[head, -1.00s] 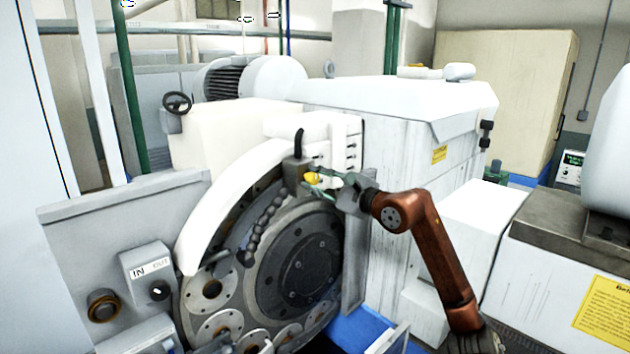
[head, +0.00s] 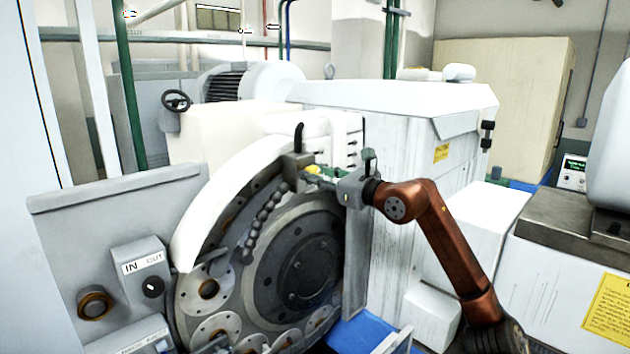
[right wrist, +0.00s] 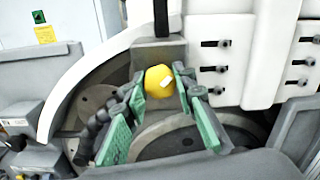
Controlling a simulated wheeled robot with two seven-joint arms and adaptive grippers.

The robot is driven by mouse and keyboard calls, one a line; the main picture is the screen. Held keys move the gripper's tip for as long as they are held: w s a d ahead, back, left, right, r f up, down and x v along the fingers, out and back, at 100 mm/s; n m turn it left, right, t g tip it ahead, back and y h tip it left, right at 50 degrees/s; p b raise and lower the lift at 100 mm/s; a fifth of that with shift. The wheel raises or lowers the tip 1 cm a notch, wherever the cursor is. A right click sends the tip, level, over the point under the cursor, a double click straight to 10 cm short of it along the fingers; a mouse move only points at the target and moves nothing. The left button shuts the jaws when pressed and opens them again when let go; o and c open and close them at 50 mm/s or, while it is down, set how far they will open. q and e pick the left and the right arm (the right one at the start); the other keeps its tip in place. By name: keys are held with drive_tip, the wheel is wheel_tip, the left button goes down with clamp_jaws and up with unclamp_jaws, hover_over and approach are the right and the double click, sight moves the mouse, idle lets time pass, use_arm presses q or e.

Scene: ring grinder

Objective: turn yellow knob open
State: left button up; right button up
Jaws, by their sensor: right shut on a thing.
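The yellow knob (right wrist: 159,82) sits on the front of a grey block (head: 297,163) at the top of the grinder's round wheel housing. It also shows small in the head view (head: 313,169). The finger partly hides the knob in the head view. My left gripper is not in view.
A segmented dark hose (head: 262,220) hangs from the block beside the wheel (head: 300,265). A curved white guard (head: 225,195) arches over the left. A white plate with bolts (right wrist: 268,60) stands close right of the knob. A control box marked IN and OUT (head: 140,270) is at lower left.

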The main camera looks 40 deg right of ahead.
drive_tip(key=m+b, duration=0.2)
drive_tip(key=m, duration=0.4)
drive_tip(key=m+b, duration=0.1)
drive_tip(key=m, duration=0.3)
drive_tip(key=shift+r, duration=0.1)
drive_tip(key=shift+d+m+b, duration=0.1)
drive_tip(key=shift+m+b, duration=0.45)
drive_tip(key=shift+m, duration=1.05)
drive_tip(key=shift+r, duration=0.1)
drive_tip(key=o, duration=1.1)
drive_tip(key=shift+s, duration=0.1)
drive_tip(key=shift+o, duration=0.3)
